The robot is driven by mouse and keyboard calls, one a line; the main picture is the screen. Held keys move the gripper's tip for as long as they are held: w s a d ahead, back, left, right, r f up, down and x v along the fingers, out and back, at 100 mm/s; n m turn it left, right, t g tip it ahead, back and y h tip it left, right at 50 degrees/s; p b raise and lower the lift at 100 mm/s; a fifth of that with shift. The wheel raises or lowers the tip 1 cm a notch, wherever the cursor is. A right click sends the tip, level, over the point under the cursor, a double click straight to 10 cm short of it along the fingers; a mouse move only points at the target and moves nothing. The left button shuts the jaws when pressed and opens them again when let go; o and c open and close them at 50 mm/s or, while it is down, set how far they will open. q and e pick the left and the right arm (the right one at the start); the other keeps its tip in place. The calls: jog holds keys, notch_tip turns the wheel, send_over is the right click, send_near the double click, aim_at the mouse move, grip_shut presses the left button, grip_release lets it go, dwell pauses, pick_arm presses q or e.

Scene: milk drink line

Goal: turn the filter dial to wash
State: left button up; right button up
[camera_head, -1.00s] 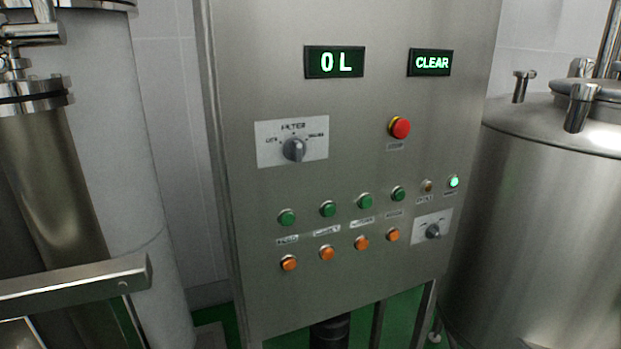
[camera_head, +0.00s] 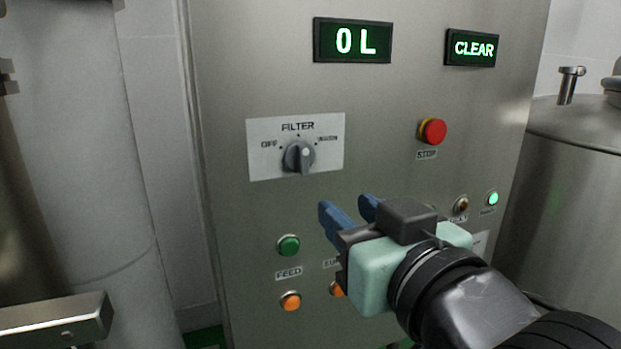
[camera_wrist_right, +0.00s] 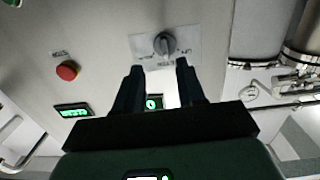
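The filter dial (camera_head: 299,156) is a grey knob on a white plate (camera_head: 262,160) marked FILTER, with OFF at the left and WASH at the right. Its pointer stands about upright, between the two labels. The dial also shows in the right wrist view (camera_wrist_right: 167,44), just beyond the fingertips. My right gripper (camera_head: 348,212) has blue fingers, is open and empty, and is below and right of the dial, apart from it. Its two spread fingers also show in the right wrist view (camera_wrist_right: 160,68). My left gripper is not in view.
The steel panel (camera_head: 222,90) carries a display reading 0 L (camera_head: 353,41), another reading CLEAR (camera_head: 472,48), and a red stop button (camera_head: 433,131). A green FEED button (camera_head: 288,245) and an orange button (camera_head: 290,301) are low left. A steel tank (camera_head: 575,190) stands right.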

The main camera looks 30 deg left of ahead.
aim_at(306, 159)
jog(key=shift+y, duration=0.3)
jog(key=p+x, duration=0.3)
jog(key=r+p+x, duration=0.1)
jog(key=p+x, duration=0.2)
jog(key=x, duration=0.1)
jog(key=r+p+x, duration=0.1)
jog(key=p+x, duration=0.2)
jog(key=x, duration=0.1)
jog(key=shift+a+r, duration=0.15)
jog(key=shift+w+a, duration=0.3)
jog(key=shift+a, duration=0.1)
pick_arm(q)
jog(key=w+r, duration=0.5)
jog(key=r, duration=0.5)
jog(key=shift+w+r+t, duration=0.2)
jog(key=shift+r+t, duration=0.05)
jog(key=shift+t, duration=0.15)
pick_arm(e)
jog(key=shift+s, duration=0.1)
grip_shut()
